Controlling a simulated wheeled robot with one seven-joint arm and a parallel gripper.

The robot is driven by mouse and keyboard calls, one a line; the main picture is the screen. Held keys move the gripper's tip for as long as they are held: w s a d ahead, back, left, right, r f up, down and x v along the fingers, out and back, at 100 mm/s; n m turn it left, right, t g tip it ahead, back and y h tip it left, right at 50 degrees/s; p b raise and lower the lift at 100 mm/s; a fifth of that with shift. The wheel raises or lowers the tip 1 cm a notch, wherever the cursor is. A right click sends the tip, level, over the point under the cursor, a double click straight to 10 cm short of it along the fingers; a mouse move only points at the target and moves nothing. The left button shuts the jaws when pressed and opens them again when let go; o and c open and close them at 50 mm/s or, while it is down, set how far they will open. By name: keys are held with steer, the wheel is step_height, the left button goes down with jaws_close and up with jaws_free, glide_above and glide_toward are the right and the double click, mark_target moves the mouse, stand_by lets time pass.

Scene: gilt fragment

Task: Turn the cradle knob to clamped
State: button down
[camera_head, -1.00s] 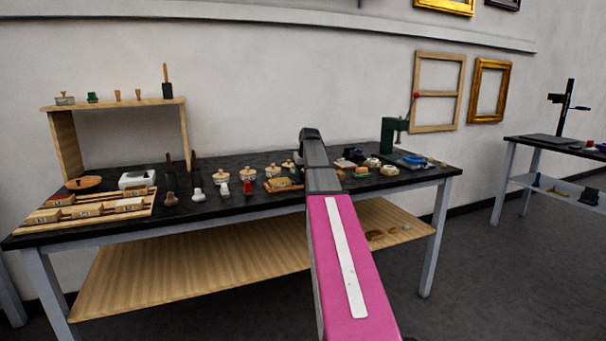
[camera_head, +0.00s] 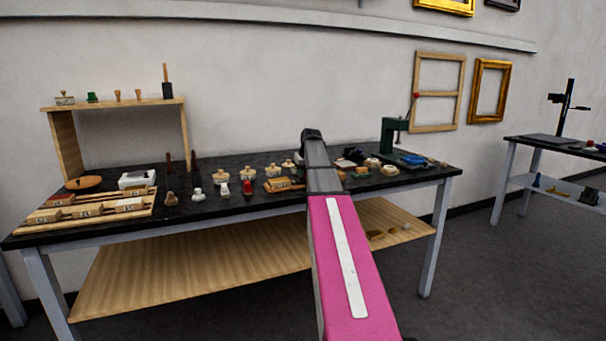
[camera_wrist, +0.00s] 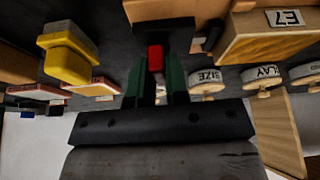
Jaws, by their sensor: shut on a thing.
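In the wrist view, my gripper (camera_wrist: 158,82) has its two dark green fingers closed on a small red piece (camera_wrist: 155,58), which looks like the cradle knob. A dark block (camera_wrist: 165,34) lies right behind it. Which way the knob is turned cannot be told. In the head view my arm reaches over the black workbench (camera_head: 225,215). The arm hides the gripper, the knob and most of what is around them there.
In the wrist view a yellow and grey piece (camera_wrist: 68,55) is at the left and a wooden block marked E7 (camera_wrist: 262,38) at the right. Labelled jars (camera_wrist: 207,82) stand close by. In the head view a green press (camera_head: 392,135) stands right of my arm.

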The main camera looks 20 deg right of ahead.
steer(key=n+y, duration=0.1)
steer(key=n, duration=0.3)
steer(key=shift+d+g, duration=0.1)
steer(key=shift+g, duration=0.3)
steer(key=n+y, duration=0.1)
steer(key=n, duration=0.1)
steer(key=n+g+y, duration=0.1)
steer(key=n, duration=0.1)
steer(key=shift+w+n, duration=0.15)
steer(key=shift+n, duration=0.25)
steer(key=n, duration=0.2)
steer(key=n+g, duration=0.1)
steer(key=n, duration=0.1)
steer(key=shift+n+g+y, duration=0.3)
steer(key=shift+y, duration=0.1)
steer(key=shift+n+g, duration=0.6)
steer(key=shift+n, duration=1)
steer(key=c, duration=1.1)
jaws_free()
steer(key=v, duration=1)
steer(key=shift+w+d+r, duration=0.1)
steer(key=shift+d+r, duration=0.15)
steer(key=shift+r, duration=0.05)
